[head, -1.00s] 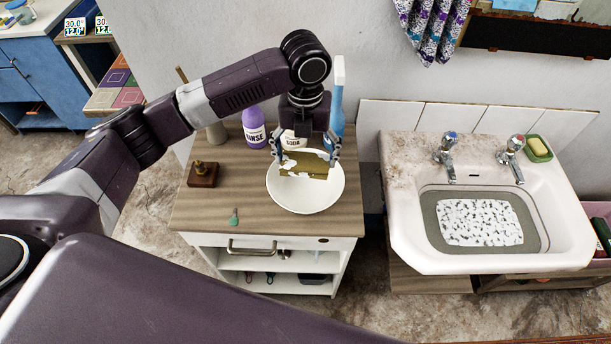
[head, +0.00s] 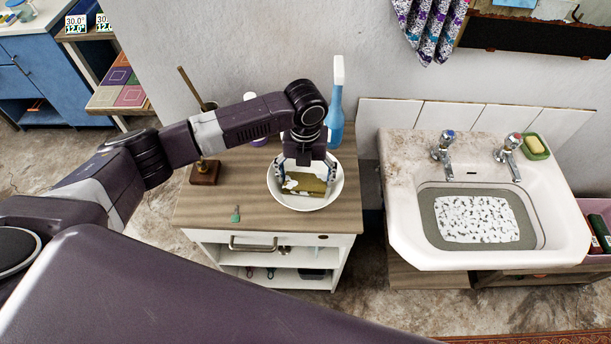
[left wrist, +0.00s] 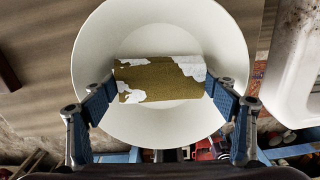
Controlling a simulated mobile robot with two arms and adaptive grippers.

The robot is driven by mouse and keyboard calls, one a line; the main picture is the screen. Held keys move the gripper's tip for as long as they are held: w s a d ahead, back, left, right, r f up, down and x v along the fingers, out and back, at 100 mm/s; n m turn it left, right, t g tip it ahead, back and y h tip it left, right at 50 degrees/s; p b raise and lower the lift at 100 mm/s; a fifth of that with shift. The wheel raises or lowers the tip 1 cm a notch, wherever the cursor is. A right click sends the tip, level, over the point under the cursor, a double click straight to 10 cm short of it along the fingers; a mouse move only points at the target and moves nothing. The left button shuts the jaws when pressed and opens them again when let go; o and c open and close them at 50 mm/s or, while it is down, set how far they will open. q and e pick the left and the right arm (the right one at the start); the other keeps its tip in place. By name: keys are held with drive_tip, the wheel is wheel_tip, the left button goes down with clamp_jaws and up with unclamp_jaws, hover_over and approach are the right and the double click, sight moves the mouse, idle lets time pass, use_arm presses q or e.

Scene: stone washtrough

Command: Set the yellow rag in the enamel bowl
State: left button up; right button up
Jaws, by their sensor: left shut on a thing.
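The yellow rag (head: 304,184), ochre with white patches, is inside the outline of the white enamel bowl (head: 309,203) on the wooden cabinet top. My left gripper (head: 304,180) is shut on the rag, with one finger at each side of it. In the left wrist view the rag (left wrist: 158,78) spans between the two fingertips, with the bowl (left wrist: 165,128) around and below it. Whether the rag touches the bowl's bottom I cannot tell. My right gripper is not in view.
A blue spray bottle (head: 335,112) stands behind the bowl, and a brown wooden block (head: 205,172) stands to its left. The white sink (head: 400,215) is to the right, past a gap.

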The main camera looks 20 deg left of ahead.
sight(305, 179)
use_arm(q)
drive_tip(key=o, duration=1.2)
drive_tip(key=shift+f, duration=0.1)
wheel_tip(305, 179, up, 12)
drive_tip(key=shift+r+b, duration=0.2)
drive_tip(key=shift+b, duration=0.8)
